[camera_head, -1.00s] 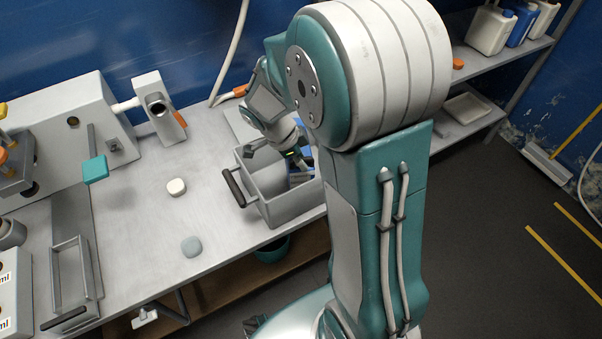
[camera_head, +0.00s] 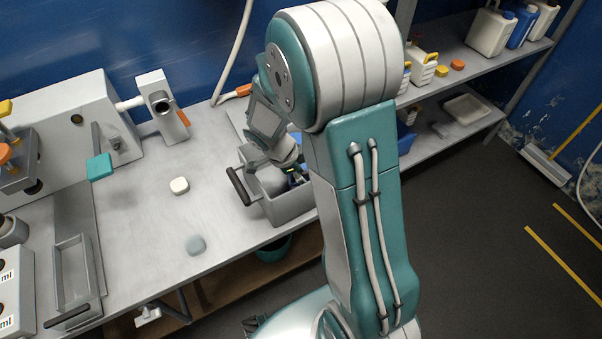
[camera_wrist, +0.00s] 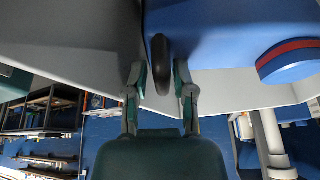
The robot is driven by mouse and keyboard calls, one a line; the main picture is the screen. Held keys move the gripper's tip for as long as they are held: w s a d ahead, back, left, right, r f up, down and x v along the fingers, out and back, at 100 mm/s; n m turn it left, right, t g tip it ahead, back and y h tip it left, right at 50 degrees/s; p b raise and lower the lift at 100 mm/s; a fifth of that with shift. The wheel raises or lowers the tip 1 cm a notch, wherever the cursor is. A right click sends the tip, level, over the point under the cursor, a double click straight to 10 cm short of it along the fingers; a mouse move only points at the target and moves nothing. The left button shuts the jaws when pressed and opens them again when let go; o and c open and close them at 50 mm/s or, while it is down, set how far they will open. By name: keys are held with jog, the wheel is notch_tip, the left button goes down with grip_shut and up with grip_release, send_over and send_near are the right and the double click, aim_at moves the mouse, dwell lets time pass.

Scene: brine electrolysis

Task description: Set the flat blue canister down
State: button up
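The flat blue canister (camera_wrist: 235,22) fills the top right of the wrist view, with a blue cap with a red ring (camera_wrist: 290,62) at its right. In the head view only blue patches (camera_head: 297,179) show in the grey bin (camera_head: 290,208), mostly hidden by my arm. My gripper (camera_wrist: 160,78) has its two fingers apart, one on each side of a dark rounded bar, seemingly the canister's handle (camera_wrist: 160,62). Narrow gaps show between bar and fingers. In the head view my gripper (camera_head: 291,171) is low inside the bin; its fingertips are unclear.
The bin has a black handle (camera_head: 238,187) on its left side and stands at the right end of the grey bench (camera_head: 140,240). A white piece (camera_head: 179,186) and a grey-blue piece (camera_head: 195,245) lie left of it. Shelves with bottles (camera_head: 490,30) stand at right.

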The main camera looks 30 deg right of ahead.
jog(key=shift+w+r, duration=0.1)
jog(key=shift+r, duration=0.25)
jog(key=v, duration=1.1)
jog(key=s+a+r+n+t+y, duration=0.1)
jog(key=s+r+n+t+y, duration=0.1)
jog(key=s+r+n, duration=0.4)
jog(key=s+a+r+n+t+y, duration=0.2)
jog(key=s+r+n+t, duration=0.2)
jog(key=s+n, duration=0.6)
jog(key=shift+a+r+n+t, duration=0.4)
jog(key=shift+r+n, duration=0.85)
jog(key=shift+n, duration=1.65)
